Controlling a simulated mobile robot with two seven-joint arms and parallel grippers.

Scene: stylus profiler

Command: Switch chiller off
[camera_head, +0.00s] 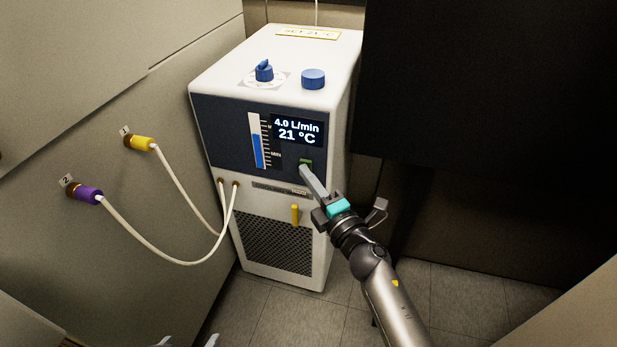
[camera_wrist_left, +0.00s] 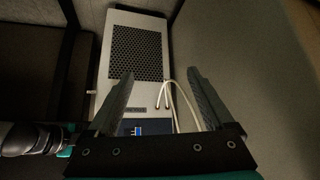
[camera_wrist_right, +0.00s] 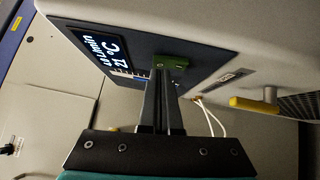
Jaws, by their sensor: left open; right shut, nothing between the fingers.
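The chiller (camera_head: 345,60) is a white box with a dark front panel. Its lit display (camera_head: 297,131) reads 4.0 L/min and 21 °C. A small green switch (camera_head: 306,162) sits below the display; it also shows in the right wrist view (camera_wrist_right: 172,61). My right gripper (camera_head: 304,171) is shut and empty, its fingertips at the switch and partly covering it. I cannot tell whether they touch or press it. My left gripper (camera_wrist_left: 160,72) is open and empty, facing the chiller from a distance.
Blue knobs (camera_head: 264,71) (camera_head: 313,79) sit on the chiller's top. A yellow handle (camera_head: 295,214) sticks out low on its front. White hoses (camera_head: 178,262) run to yellow (camera_head: 142,143) and purple (camera_head: 88,195) wall connectors at left. A dark panel (camera_head: 480,80) stands at right.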

